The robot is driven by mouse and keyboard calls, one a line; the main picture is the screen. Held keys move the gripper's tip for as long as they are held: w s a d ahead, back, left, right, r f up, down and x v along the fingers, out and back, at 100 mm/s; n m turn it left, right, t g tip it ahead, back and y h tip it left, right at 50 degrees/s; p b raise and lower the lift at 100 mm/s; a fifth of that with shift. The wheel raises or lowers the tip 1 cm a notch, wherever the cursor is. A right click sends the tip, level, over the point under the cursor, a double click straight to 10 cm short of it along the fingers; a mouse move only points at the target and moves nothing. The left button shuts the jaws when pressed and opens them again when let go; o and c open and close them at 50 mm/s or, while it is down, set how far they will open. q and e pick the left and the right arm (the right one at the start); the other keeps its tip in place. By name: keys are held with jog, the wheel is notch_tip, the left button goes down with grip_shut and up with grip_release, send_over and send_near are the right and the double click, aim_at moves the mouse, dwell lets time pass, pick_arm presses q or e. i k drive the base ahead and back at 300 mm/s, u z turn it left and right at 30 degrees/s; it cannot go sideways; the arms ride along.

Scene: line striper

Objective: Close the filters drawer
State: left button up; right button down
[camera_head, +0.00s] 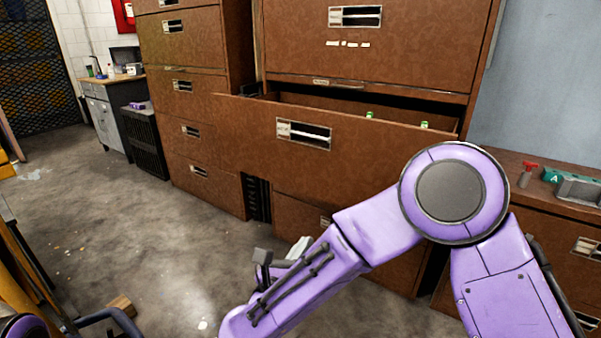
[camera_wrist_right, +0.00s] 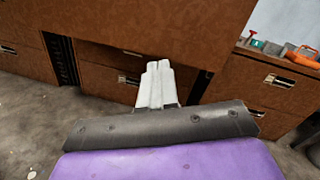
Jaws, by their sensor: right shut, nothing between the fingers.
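The open drawer (camera_head: 240,125) is a wide brown front with a metal label-and-handle slot (camera_head: 303,133), pulled out from the brown cabinet. Small green-topped items (camera_head: 424,125) show inside it. I cannot read its label. My right gripper (camera_head: 299,246) is low in front of the cabinet, below the open drawer front, partly hidden by my purple forearm. In the right wrist view its pale fingers (camera_wrist_right: 158,68) are together and empty, pointing at the cabinet; any contact with it cannot be told. My left gripper is not in view.
Another brown drawer cabinet (camera_head: 185,100) stands at the left. Bare concrete floor (camera_head: 130,230) lies at the left. A wood block (camera_head: 122,306) lies near the bottom.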

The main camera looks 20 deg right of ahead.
aim_at(326, 149)
jog(key=i, duration=0.95)
